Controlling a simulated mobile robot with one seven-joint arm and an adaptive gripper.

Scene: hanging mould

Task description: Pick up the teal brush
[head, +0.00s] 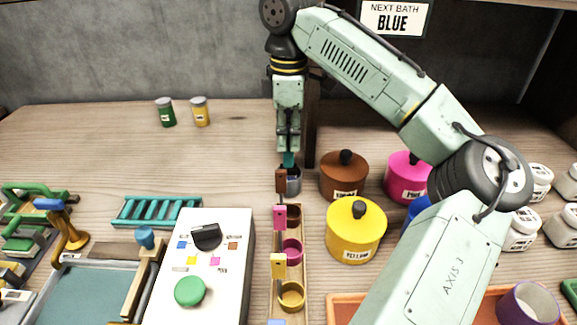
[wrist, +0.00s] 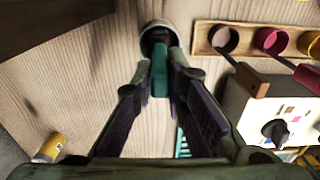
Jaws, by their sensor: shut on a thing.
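The teal brush (head: 289,159) is upright below my gripper (head: 288,146) in the head view, just above a grey metal cup (head: 294,183). In the wrist view, the teal brush (wrist: 160,80) is pinched between the fingertips of my gripper (wrist: 158,72), which is shut on it. The round grey cup (wrist: 158,33) shows right beyond the tips there. The lower end of the brush is hidden, so I cannot tell whether it is inside the cup or over it.
A wooden rack (head: 302,225) with brown, pink and yellow cups and brushes runs forward from the cup. Lidded brown (head: 343,178), pink (head: 405,180) and yellow (head: 355,235) pots stand to the right. A control box (head: 205,270) is left. The back-left table is mostly clear.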

